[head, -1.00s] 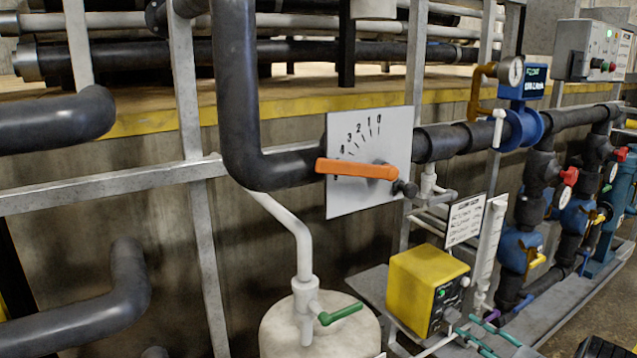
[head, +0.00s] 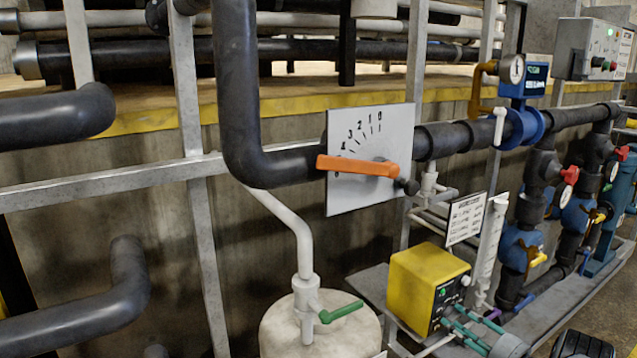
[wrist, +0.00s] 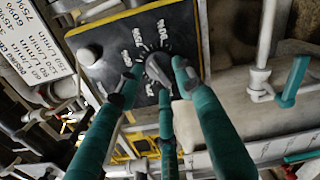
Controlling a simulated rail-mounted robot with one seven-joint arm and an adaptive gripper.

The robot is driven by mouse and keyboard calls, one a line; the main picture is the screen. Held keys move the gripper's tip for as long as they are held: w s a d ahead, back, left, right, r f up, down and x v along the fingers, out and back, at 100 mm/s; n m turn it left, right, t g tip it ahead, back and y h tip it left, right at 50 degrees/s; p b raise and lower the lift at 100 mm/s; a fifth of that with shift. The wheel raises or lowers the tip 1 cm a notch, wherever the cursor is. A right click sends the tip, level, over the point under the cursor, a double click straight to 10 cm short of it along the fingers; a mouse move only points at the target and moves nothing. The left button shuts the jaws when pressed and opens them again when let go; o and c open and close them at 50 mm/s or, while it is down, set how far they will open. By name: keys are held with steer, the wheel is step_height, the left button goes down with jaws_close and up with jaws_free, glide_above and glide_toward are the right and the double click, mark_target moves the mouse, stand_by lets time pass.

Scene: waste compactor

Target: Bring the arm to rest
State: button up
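My gripper (head: 458,322) has teal fingers and sits at the lower right of the head view, beside the yellow box (head: 412,283). In the wrist view my gripper (wrist: 160,82) has its three fingers spread apart. A black round knob (wrist: 157,66) on the box's dark dial panel (wrist: 110,73) shows between the fingertips. The fingers are close to the knob; I cannot tell whether they touch it. No grasped object shows. The rest of my arm is mostly out of view.
A white tank (head: 335,335) with a green lever (head: 342,312) stands left of the box. An orange lever (head: 357,166) crosses a white scale plate (head: 392,140). A sign (head: 464,218) hangs behind the box. Valves and dark pipes line the right. Some floor (head: 600,312) is clear.

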steer(key=n+b, duration=0.1)
steer(key=n, duration=0.1)
steer(key=n+b, duration=0.1)
steer(key=n, duration=0.1)
steer(key=shift+d+f, duration=0.15)
steer(key=shift+f, duration=0.2)
steer(key=shift+d+n+b, duration=0.1)
steer(key=shift+n+b, duration=3.15)
steer(key=shift+n, duration=1.35)
